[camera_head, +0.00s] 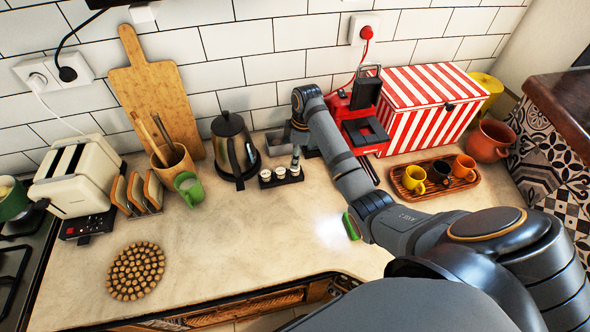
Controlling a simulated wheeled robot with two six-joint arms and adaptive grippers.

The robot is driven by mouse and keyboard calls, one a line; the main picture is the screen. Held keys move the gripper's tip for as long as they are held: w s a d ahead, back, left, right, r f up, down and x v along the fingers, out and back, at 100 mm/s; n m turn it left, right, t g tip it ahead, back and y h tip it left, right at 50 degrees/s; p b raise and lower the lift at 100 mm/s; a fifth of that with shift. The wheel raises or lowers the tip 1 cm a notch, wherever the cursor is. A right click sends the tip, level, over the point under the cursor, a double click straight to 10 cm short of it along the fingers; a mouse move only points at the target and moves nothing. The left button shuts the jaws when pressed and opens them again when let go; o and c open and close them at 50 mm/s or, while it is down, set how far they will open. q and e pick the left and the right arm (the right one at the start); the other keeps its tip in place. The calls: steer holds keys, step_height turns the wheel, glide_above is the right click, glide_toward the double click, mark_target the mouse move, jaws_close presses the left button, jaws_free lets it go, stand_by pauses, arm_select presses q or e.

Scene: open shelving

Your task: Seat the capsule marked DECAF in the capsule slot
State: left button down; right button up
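A small black holder (281,178) with several white-topped capsules (280,173) stands on the counter right of the kettle. Their markings are too small to read, so I cannot tell which is DECAF. A red coffee machine (352,128) stands against the back wall, with a black part raised at its top. I cannot make out the capsule slot clearly. My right arm reaches across from the lower right, and its gripper (296,158) points down at the right end of the holder. Its fingers are too small to tell if they are open or hold a capsule. My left gripper is not in view.
A black kettle (233,150) stands close left of the holder, and a grey metal container (279,143) behind it. A red-striped box (425,108) and a wooden tray (408,190) with several cups are at the right.

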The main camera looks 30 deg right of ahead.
mark_target(295, 171)
steer(key=shift+f, duration=0.25)
step_height(295, 171, down, 4)
steer(key=shift+s+a+p, duration=0.1)
steer(key=shift+s+p, duration=0.05)
steer(key=shift+p, duration=0.8)
steer(key=shift+f, duration=0.4)
steer(key=c, duration=0.8)
